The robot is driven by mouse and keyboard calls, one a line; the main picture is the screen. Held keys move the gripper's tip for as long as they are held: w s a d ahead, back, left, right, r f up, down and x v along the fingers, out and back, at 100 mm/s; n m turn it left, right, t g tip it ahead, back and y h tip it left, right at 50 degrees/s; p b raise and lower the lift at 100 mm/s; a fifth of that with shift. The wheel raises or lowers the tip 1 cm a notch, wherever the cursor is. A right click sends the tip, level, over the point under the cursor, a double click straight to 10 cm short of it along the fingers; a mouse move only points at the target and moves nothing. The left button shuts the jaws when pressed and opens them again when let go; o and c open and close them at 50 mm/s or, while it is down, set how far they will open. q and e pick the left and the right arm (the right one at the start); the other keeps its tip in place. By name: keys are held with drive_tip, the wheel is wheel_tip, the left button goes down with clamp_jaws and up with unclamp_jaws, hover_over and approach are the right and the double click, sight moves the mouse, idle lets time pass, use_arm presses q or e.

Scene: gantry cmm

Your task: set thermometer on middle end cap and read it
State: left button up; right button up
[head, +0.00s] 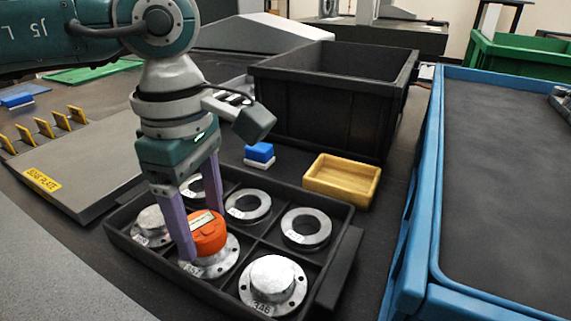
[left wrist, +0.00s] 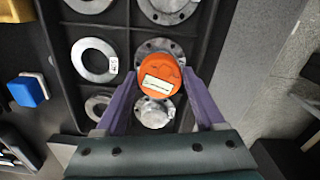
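The orange thermometer (head: 208,233), with a pale display, sits over the middle end cap (head: 222,264) in the front row of the black divided tray (head: 352,240). It covers that cap's hub, and whether its base lies flat cannot be seen. The display's reading is too small to make out. My left gripper (head: 202,238) has its purple fingers on either side of the thermometer. In the left wrist view the thermometer (left wrist: 160,72) lies between the fingertips with a slim gap on each side. Another end cap (head: 272,284) is to the right, one (head: 151,226) to the left. My right gripper is out of view.
Metal rings (head: 306,229) fill the tray's back row. Behind it are a yellow box (head: 342,181), a blue-and-white block (head: 259,155) and a large black bin (head: 330,100). A blue-rimmed table (head: 425,250) stands right, a labelled grey plate (head: 75,165) left.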

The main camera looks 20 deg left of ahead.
use_arm(q)
drive_tip(key=o, duration=0.3)
drive_tip(key=shift+o, duration=0.2)
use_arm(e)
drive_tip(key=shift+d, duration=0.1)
